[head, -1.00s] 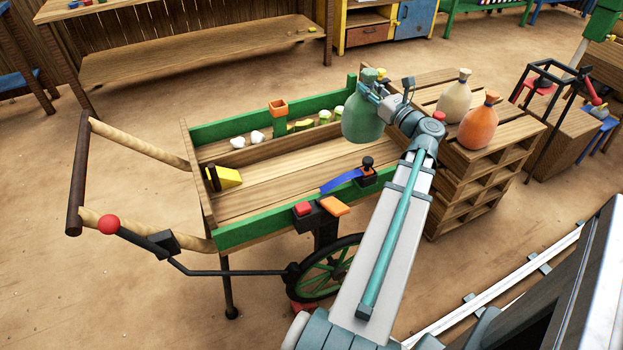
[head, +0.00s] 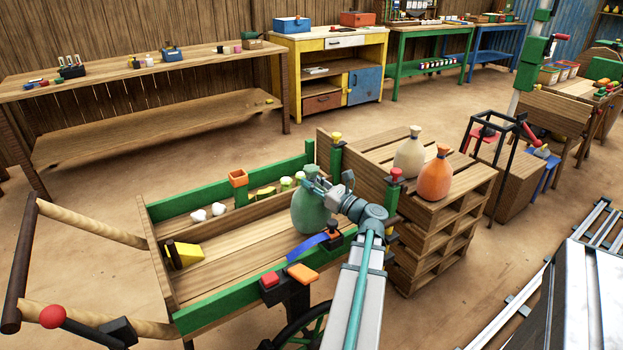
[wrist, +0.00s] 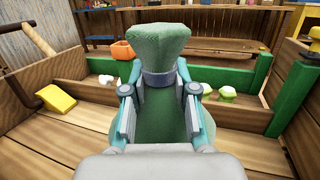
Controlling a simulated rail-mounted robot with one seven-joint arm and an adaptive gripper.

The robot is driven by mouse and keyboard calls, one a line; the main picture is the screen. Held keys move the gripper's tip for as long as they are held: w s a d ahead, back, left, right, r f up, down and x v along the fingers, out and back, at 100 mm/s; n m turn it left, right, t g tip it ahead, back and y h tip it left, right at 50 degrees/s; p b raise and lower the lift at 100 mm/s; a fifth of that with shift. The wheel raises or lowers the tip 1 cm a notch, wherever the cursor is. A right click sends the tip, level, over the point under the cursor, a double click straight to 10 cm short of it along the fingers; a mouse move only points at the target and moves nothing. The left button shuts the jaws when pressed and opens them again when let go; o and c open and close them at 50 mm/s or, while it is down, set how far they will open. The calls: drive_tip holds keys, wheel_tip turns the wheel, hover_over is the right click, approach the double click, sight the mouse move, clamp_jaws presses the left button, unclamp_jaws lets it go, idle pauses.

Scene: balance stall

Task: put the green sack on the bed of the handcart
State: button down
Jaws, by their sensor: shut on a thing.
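The green sack (head: 310,211) is upright in my gripper (head: 318,186), which is shut on its tied neck. In the wrist view the sack (wrist: 160,58) stands between both fingers of my gripper (wrist: 160,92). The handcart's wooden bed (head: 232,262) lies below and around the sack, at the bed's right end. The sack's bottom is at or just above the boards; I cannot tell whether it touches. The bed also shows in the wrist view (wrist: 60,145), with its green side board (wrist: 228,105).
A yellow wedge (head: 187,254) sits at the bed's left end. White and green lumps and an orange box (head: 238,178) line its far side. A blue strap (head: 307,246) lies near the sack. Pallets (head: 440,222) at right carry a beige sack (head: 409,155) and an orange sack (head: 435,177).

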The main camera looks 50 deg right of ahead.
drive_tip(key=shift+f+b, duration=0.45)
drive_tip(key=shift+f, duration=1.15)
drive_tip(key=c, duration=1.4)
unclamp_jaws()
drive_tip(key=shift+f, duration=0.3)
drive_tip(key=o, duration=0.5)
drive_tip(key=shift+r, duration=0.2)
drive_tip(key=s, duration=0.4)
drive_tip(key=s+f+p, duration=0.1)
drive_tip(key=s, duration=0.3)
drive_tip(key=s+f, duration=0.1)
drive_tip(key=s, duration=0.3)
drive_tip(key=shift+a, duration=0.4)
